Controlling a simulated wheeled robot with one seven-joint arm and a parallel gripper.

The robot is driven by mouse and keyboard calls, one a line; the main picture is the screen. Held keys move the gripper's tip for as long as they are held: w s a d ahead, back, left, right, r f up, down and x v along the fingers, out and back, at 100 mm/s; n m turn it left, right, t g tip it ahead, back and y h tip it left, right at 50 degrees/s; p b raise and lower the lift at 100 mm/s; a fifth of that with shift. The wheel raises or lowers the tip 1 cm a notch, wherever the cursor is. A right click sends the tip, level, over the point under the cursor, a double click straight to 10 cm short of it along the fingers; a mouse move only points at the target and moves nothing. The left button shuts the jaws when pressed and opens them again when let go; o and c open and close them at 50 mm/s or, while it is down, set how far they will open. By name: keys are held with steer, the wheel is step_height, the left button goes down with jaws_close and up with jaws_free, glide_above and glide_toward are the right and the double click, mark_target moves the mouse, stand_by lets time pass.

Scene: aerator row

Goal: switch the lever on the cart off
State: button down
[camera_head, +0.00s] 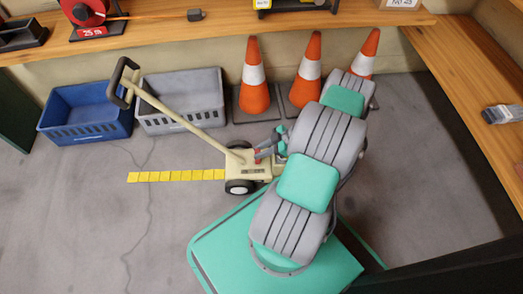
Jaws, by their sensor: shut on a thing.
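A small beige cart (247,170) with dark wheels stands on the grey floor in the middle of the view. Its long beige handle slants up to the left and ends in a dark grip loop (122,82). A small red part, which looks like the lever (257,156), shows on top of the cart body. My gripper (262,152) reaches in from the right, low over the cart, and is shut on the lever. The fingers and my arm hide part of the lever and the cart's right side. The lever's exact position is too small to tell.
A blue crate (88,110) and a grey crate (181,103) stand behind the cart. Several orange cones (254,85) stand at the back wall. Yellow tape (175,176) marks the floor to the left. Wooden benches (200,24) run along the back and right.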

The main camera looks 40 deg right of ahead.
steer(key=c, duration=1.2)
jaws_free()
steer(key=shift+c, duration=0.2)
steer(key=p+v, duration=0.2)
steer(key=v, duration=0.5)
steer(key=shift+s+d+r+p, duration=0.15)
steer(key=shift+d+r+p, duration=0.1)
steer(key=shift+p, duration=0.1)
